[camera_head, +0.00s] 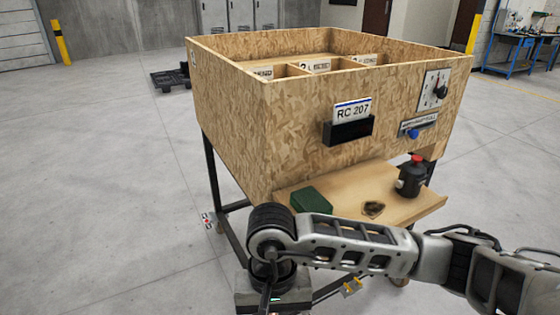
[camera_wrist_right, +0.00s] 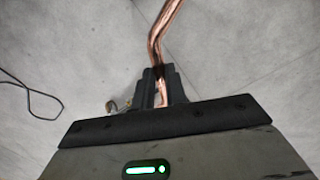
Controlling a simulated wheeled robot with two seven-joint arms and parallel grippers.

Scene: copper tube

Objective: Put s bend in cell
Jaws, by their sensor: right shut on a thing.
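In the right wrist view my right gripper (camera_wrist_right: 160,88) is shut on the copper s bend (camera_wrist_right: 158,38). The tube rises from between the fingers, bends, and runs out of the top of the view. My left gripper is not in view.
A small shelf (camera_head: 340,190) on the box front holds a green case (camera_head: 311,200), a black bottle with a red cap (camera_head: 411,177) and a small dark item (camera_head: 374,208). A card reading RC 207 (camera_head: 352,110) sits in a black holder. Open floor lies to the left.

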